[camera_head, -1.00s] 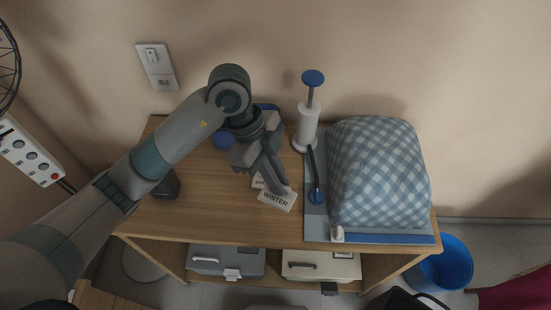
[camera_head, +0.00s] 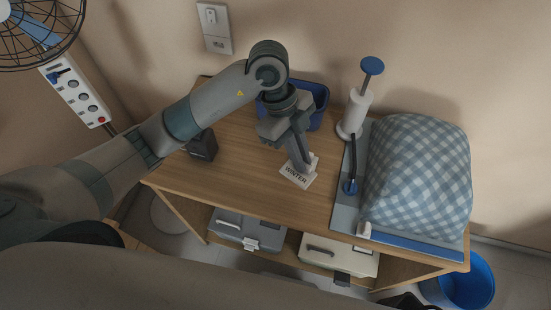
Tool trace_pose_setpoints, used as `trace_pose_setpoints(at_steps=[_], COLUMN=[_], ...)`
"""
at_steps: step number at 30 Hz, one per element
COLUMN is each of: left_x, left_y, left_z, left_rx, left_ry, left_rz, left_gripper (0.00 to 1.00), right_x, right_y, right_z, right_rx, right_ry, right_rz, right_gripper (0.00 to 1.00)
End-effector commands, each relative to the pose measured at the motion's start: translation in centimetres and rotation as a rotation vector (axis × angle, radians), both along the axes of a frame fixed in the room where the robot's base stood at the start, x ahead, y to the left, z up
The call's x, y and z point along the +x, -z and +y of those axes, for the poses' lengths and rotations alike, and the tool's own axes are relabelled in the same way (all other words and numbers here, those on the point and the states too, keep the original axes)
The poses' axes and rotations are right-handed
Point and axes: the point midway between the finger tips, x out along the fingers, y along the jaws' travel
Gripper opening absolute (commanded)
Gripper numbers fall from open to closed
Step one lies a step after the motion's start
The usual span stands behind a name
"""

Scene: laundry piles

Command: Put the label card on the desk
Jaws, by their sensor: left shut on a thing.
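My left gripper (camera_head: 303,163) reaches down over the wooden desk (camera_head: 235,175), its fingers shut at a white label card (camera_head: 297,177) that reads WINTER. The card is at the fingertips, close over the desk top; I cannot tell whether it touches the wood. A bit of another white card (camera_head: 314,161) shows just behind the fingers, its writing hidden. My right gripper is out of view.
A blue bin (camera_head: 318,100) stands behind the gripper. A white pump (camera_head: 356,110) and a blue checked bundle (camera_head: 419,175) on a mat are to the right. A dark block (camera_head: 202,145) sits left. The front left desk top is clear.

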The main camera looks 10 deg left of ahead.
Motion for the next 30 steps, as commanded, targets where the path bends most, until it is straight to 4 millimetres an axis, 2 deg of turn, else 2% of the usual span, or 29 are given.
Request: trace_pose_setpoints(at_steps=[1,6,12,17,26,30], left_x=[0.1,0.7,1.3,1.4,1.4,1.4], left_y=[0.4,2.3,4.1,4.7,4.8,5.5], left_z=[1.2,4.4,7.1,7.9,7.9,7.9], left_rx=[0.003,0.004,0.001,0.000,-0.001,-0.001], left_ry=[-0.005,-0.005,-0.003,0.000,0.001,-0.001], left_rz=[0.005,0.004,0.002,0.000,0.000,0.002], left_gripper=[0.00,0.00,0.00,0.00,0.00,0.00], right_x=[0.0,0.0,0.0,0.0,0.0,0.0], right_y=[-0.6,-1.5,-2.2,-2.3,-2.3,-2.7], right_z=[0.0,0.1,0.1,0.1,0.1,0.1], right_rx=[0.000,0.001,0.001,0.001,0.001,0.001], right_ry=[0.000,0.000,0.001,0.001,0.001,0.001], right_rz=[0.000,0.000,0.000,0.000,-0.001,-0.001], right_gripper=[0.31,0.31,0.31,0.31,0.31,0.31])
